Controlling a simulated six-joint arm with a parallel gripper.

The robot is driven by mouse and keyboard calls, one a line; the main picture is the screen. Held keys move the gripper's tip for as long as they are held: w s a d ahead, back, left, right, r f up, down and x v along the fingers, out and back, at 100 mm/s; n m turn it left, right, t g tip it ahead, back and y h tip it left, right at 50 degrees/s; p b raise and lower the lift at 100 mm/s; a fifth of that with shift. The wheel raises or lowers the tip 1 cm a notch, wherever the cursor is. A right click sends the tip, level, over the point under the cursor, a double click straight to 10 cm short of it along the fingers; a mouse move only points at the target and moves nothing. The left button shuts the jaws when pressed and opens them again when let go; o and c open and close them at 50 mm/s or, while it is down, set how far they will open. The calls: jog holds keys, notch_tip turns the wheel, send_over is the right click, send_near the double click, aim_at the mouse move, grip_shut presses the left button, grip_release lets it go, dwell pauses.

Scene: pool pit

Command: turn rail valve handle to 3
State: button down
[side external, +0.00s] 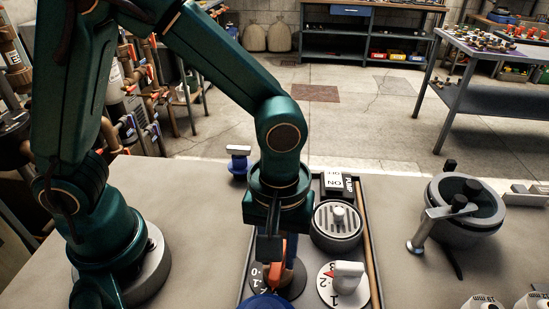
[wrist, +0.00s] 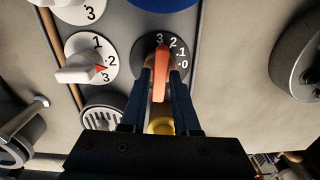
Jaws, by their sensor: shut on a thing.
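The orange valve handle (side external: 276,272) stands on a dark round dial with white numbers 0 to 3. It also shows in the wrist view (wrist: 162,65), where its far tip lies just below the 3 and beside the 2. The dark dial (wrist: 143,46) is partly hidden by my fingers and the handle. My gripper (side external: 272,258) comes down from above, with its fingers (wrist: 162,88) on either side of the handle, shut on it. In the side view, my gripper hides part of the handle and dial.
Beside the dark dial is a white dial with a white knob (side external: 347,275), its red mark near 2. A round grille (side external: 337,222) and an ON switch (side external: 333,181) share the tray. A blue round thing (side external: 267,302) is in front.

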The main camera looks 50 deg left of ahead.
jog(key=shift+n, duration=0.9)
jog(key=c, duration=0.8)
grip_release()
jog(key=shift+r, duration=2.6)
